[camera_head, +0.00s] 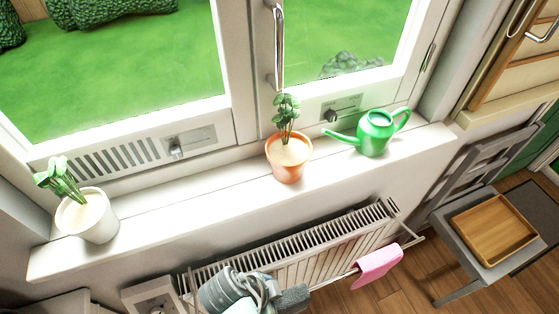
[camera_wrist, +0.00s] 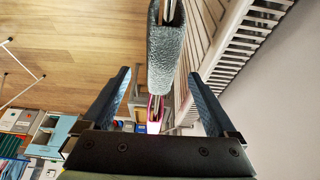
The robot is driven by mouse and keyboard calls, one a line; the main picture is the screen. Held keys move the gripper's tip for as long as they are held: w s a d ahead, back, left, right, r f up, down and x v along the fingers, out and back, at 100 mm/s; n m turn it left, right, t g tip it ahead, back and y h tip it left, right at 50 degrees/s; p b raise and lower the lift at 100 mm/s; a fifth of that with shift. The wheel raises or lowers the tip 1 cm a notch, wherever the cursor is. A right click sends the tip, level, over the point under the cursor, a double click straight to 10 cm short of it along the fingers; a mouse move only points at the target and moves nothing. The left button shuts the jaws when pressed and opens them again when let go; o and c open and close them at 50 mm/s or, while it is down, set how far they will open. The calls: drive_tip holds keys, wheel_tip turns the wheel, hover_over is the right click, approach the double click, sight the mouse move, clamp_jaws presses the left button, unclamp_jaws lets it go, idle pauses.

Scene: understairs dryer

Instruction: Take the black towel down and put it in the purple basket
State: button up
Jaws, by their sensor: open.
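A dark grey towel (camera_head: 293,298), the darkest cloth in view, hangs over a rail in front of the radiator. It also shows in the wrist view (camera_wrist: 167,58), draped over the rail, ahead of and between my finger lines. My gripper (camera_head: 268,290) is beside the towel's left end in the head view. In the wrist view my gripper (camera_wrist: 158,85) has its two fingers wide apart with nothing held. I cannot tell whether a finger touches the towel. The towel's lower part is cut off in the head view. No purple basket is seen.
A pink cloth (camera_head: 377,264) hangs farther right on the rail. The radiator (camera_head: 320,245) stands close behind. Above it, the sill (camera_head: 225,190) holds a white pot (camera_head: 88,216), an orange pot (camera_head: 289,160) and a green watering can (camera_head: 375,134). A grey chair bears a wooden tray (camera_head: 493,230).

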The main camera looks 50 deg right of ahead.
sight(283, 301)
drive_tip(key=x, duration=0.3)
drive_tip(key=shift+s+f, duration=0.1)
drive_tip(key=shift+f, duration=0.1)
drive_tip(key=shift+w+x, duration=0.15)
drive_tip(key=shift+x, duration=1.2)
drive_tip(key=shift+w+x, duration=0.15)
drive_tip(key=shift+x, duration=1.2)
drive_tip(key=shift+a+f, duration=0.15)
drive_tip(key=shift+f, duration=0.2)
drive_tip(key=shift+c, duration=0.3)
clamp_jaws()
drive_tip(key=shift+r, duration=0.1)
wheel_tip(283, 301, up, 18)
drive_tip(key=p, duration=0.1)
drive_tip(key=shift+r, duration=0.2)
